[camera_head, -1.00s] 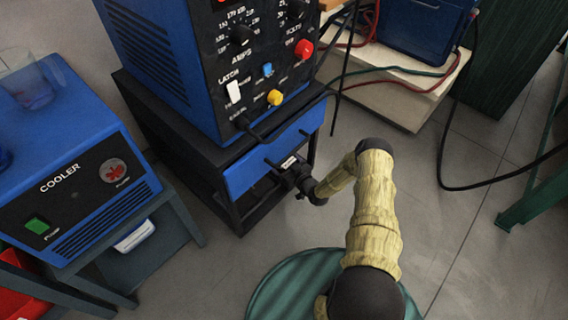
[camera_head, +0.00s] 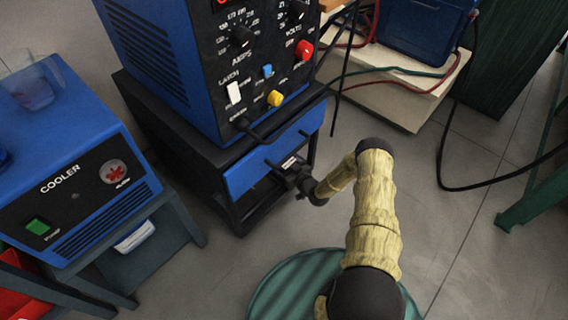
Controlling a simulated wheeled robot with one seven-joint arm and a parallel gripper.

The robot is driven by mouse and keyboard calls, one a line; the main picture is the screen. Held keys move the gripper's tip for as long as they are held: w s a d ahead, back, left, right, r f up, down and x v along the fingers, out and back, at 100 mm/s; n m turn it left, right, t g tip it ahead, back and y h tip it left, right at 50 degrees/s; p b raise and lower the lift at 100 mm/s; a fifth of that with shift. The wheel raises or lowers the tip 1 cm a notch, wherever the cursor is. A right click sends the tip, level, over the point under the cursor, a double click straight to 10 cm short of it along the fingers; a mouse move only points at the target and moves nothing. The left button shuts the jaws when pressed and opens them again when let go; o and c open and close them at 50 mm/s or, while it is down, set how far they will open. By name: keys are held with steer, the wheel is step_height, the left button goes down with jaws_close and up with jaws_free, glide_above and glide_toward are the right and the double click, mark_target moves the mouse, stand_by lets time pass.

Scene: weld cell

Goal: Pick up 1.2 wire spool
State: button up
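No wire spool shows in this view. A blue drawer front (camera_head: 250,174) with a small pale label sits in the black cart (camera_head: 187,143) under the welding machine. My gripper (camera_head: 284,172) is at the lower middle of this drawer front, just below the label. It looks very close to the drawer or touching it. Its fingers are small, dark and partly hidden, so I cannot tell whether they are open or shut on the handle. The inside of the drawer is hidden.
The blue welding machine (camera_head: 150,55) stands on the cart. A blue cooler (camera_head: 75,190) stands on a stand at left, with a clear cup (camera_head: 34,90) on top. Cables hang at the right by a pale low platform (camera_head: 400,100). Grey floor (camera_head: 440,230) is open at right.

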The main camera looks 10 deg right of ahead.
step_height(320, 180, up, 10)
steer(key=p, duration=0.5)
steer(key=shift+w, duration=0.1)
stand_by(0.4)
